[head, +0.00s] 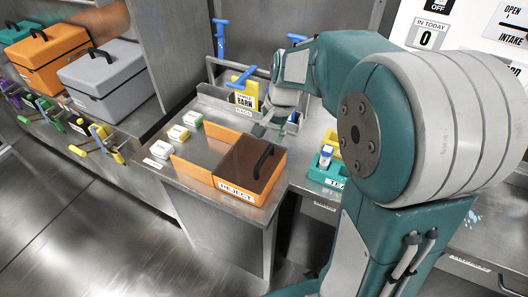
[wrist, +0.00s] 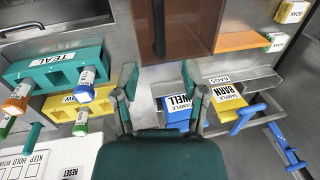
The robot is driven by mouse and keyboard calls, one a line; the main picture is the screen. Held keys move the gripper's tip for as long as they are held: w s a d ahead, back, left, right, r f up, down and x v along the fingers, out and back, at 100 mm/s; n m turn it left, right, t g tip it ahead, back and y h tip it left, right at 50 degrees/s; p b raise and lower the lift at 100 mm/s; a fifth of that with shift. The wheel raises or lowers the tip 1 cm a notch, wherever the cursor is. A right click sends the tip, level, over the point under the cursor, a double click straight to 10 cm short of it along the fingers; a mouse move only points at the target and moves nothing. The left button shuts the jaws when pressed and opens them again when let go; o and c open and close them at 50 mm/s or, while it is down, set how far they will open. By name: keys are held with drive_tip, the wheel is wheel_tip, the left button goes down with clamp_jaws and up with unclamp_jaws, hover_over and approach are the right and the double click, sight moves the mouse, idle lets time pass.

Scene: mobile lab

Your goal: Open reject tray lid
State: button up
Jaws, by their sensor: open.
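The reject tray (head: 240,194) is an orange box with a REJECT label on its front, standing on the metal bench in the head view. Its brown lid (head: 245,165) lies flat over it and looks closed, with a black bar handle (head: 263,157) on top. In the wrist view the brown lid (wrist: 190,30) and the black handle (wrist: 158,28) show at the top edge. My gripper (head: 272,122) is behind the tray in the head view, apart from the handle. In the wrist view my gripper (wrist: 160,85) is open, with nothing between its fingers.
A teal rack (wrist: 55,62) and a yellow rack (wrist: 95,92) hold vials at left in the wrist view. Small labelled blocks (head: 178,133) stand left of the tray. Orange and grey cases (head: 100,70) sit far left.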

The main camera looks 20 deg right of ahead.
sight(264, 156)
drive_tip(key=f, duration=0.3)
drive_tip(key=a+f, duration=0.1)
drive_tip(key=f, duration=0.2)
drive_tip(key=w+f, duration=0.1)
drive_tip(key=f, duration=0.2)
drive_tip(key=shift+w+a+f, duration=0.1)
drive_tip(key=shift+a, duration=0.05)
clamp_jaws()
